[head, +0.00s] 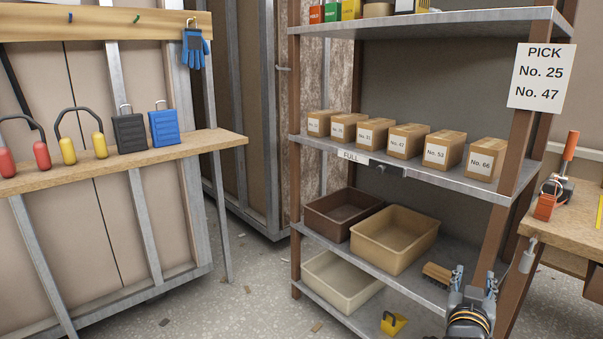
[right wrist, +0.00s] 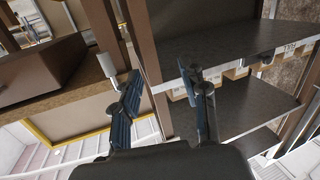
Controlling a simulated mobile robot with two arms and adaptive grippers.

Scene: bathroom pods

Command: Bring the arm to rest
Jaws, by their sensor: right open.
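My right gripper (head: 474,280) is at the lower right of the head view, in front of the metal shelving unit's lower right part. Its two fingers stand apart and point up, with nothing between them. In the right wrist view the right gripper (right wrist: 162,84) also shows spread and empty, with shelf boards and a brown post behind it. My left gripper is in no view.
The shelving unit (head: 450,176) holds several labelled cartons (head: 407,141), a brown bin (head: 343,213), a tan bin (head: 394,240) and a brush (head: 437,273). A workbench (head: 570,228) stands close on the right. Open floor (head: 240,287) lies left of the shelves.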

